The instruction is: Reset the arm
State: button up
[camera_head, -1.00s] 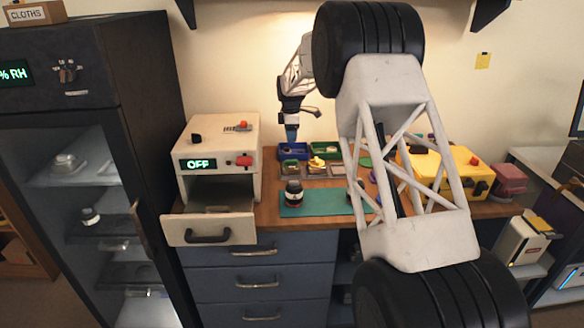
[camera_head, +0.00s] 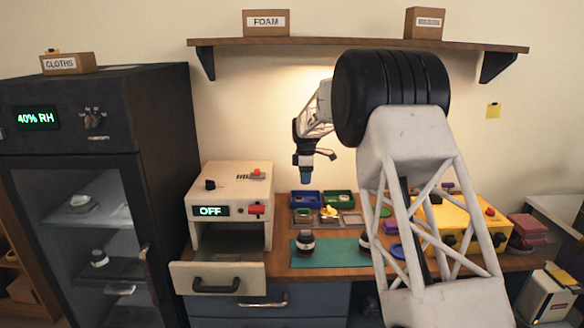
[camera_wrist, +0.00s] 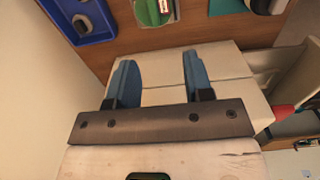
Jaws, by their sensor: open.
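My gripper (camera_head: 306,176) hangs in the air above the back of the bench, pointing down, beside the white box with the OFF display. In the wrist view its two blue fingers (camera_wrist: 160,80) stand wide apart with nothing between them. My arm crosses the right half of the head view and hides part of the bench.
The white OFF box (camera_head: 229,185) has its front drawer (camera_head: 217,277) pulled out. A dark lens (camera_head: 305,243) stands on the teal mat (camera_head: 335,258). Blue (camera_head: 303,208) and green (camera_head: 338,197) bins sit behind. A yellow case (camera_head: 463,214) stands right. A shelf (camera_head: 350,43) hangs above.

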jog(key=s+d+r+m, duration=0.3)
jog(key=s+r, duration=0.2)
jog(key=s, duration=0.6)
jog(key=s+d+r+m+t, duration=0.1)
jog(key=s+d+r+m, duration=0.3)
jog(key=s, duration=0.8)
jog(key=s+d+r+m, duration=0.1)
jog(key=s+r+m, duration=0.1)
jog(key=s+r, duration=0.65)
jog(key=s+d+f+m, duration=0.1)
jog(key=s+f+m, duration=0.2)
jog(key=s, duration=0.9)
jog(key=s+d+f+m+t, duration=0.1)
jog(key=s+f+m, duration=0.2)
jog(key=s, duration=1)
jog(key=s+d+f+m, duration=0.2)
jog(key=s+f+m, duration=0.1)
jog(key=s, duration=0.9)
jog(key=shift+s+f+t, duration=0.3)
jog(key=shift+f, duration=0.05)
